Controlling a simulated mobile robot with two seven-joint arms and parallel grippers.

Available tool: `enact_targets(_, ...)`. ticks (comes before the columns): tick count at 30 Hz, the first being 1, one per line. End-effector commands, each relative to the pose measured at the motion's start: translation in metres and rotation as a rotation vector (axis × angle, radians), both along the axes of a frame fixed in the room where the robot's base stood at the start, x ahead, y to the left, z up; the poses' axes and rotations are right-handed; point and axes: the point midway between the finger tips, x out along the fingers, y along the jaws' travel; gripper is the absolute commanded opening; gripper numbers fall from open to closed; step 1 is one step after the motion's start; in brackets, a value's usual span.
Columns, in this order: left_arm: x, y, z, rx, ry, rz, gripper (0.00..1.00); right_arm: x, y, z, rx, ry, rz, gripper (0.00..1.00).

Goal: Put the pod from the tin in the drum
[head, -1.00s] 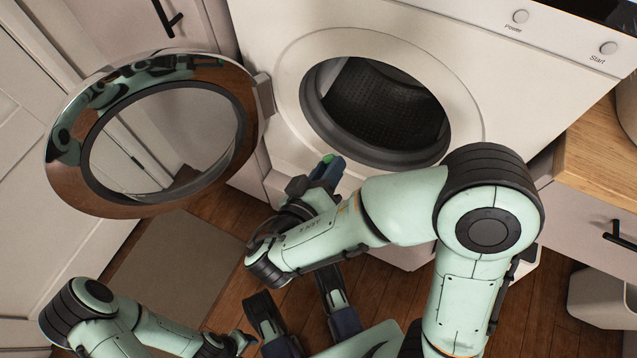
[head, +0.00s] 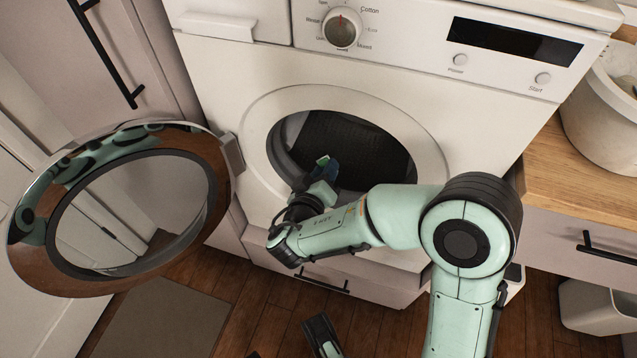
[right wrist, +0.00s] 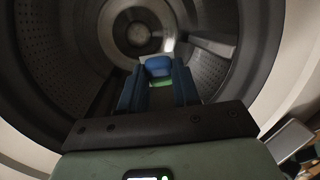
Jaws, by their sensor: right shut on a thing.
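My right gripper (head: 328,168) is at the round opening of the washing machine, at the lower left of the opening, with its fingers pointing inward. It is shut on the pod, a small blue, green and white piece (right wrist: 158,67) between the blue fingertips in the right wrist view. In the head view only a green and pale bit of the pod (head: 322,160) shows. The dark perforated drum (head: 350,145) lies beyond the fingers; its ribbed inside (right wrist: 55,55) surrounds them in the right wrist view.
The round glass door (head: 215,190) stands open to the left. The white washer front (head: 235,85) and the opening's rim surround the gripper. A wooden counter (head: 560,165) with a pale pot (head: 605,120) is at the right. A mat (head: 155,320) lies on the floor.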

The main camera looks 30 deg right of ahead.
Motion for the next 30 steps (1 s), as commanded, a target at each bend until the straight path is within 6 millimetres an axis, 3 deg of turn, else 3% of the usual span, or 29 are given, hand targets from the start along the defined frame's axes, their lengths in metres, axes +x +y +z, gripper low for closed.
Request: enact_targets(30,0.0,0.0,0.0,0.0,0.0,0.0,0.58,0.091,-0.107,-0.029,-0.001,0.001,-0.001,0.19)
